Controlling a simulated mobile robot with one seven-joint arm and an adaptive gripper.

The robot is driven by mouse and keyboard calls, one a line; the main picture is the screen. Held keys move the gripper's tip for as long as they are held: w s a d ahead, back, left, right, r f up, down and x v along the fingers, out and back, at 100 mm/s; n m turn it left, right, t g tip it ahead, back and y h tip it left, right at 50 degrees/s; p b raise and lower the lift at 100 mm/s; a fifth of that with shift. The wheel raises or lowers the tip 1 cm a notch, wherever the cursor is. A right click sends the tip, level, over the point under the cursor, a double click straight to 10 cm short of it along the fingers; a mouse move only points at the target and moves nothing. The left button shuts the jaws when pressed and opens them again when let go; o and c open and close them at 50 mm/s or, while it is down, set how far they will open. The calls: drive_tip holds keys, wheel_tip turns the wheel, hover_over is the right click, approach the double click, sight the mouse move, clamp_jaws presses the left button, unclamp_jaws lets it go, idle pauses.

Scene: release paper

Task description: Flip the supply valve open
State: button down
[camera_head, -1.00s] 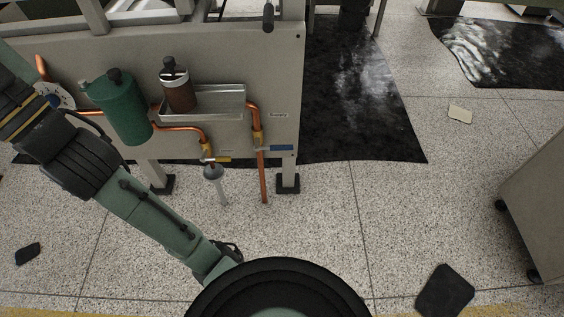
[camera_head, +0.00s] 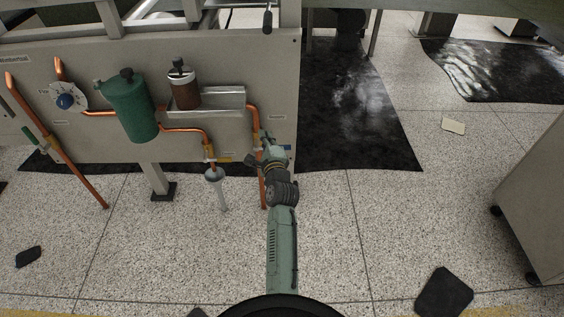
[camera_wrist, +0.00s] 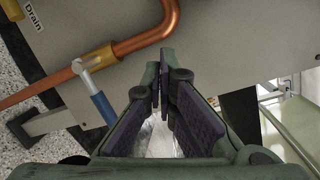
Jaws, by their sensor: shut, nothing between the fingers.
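Three copper pipes with lever valves run down the beige panel in the head view. The left valve has a green lever (camera_head: 29,137) and the middle one a yellow lever (camera_head: 226,160). The right valve (camera_head: 256,137) is partly hidden by my gripper (camera_head: 269,146). In the wrist view, a brass valve (camera_wrist: 97,60) has a blue lever (camera_wrist: 103,108) left of my fingers (camera_wrist: 163,76). My fingers are shut and empty, apart from the lever. A "Drain" label (camera_wrist: 33,14) shows there; I cannot read which valve is the supply.
A grey cabinet (camera_head: 540,200) stands at the right. Open floor lies between it and the panel.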

drive_tip(key=s+d+f+m+h, duration=0.1)
drive_tip(key=s+d+f+m, duration=0.1)
drive_tip(key=f+m, duration=0.5)
drive_tip(key=s+d+f+m+h, duration=0.2)
drive_tip(key=d+f+m, duration=0.1)
drive_tip(key=f+m, duration=0.5)
wheel_tip(320, 180, down, 3)
drive_tip(key=shift+r+m+h, duration=0.1)
drive_tip(key=shift+m+h, duration=0.2)
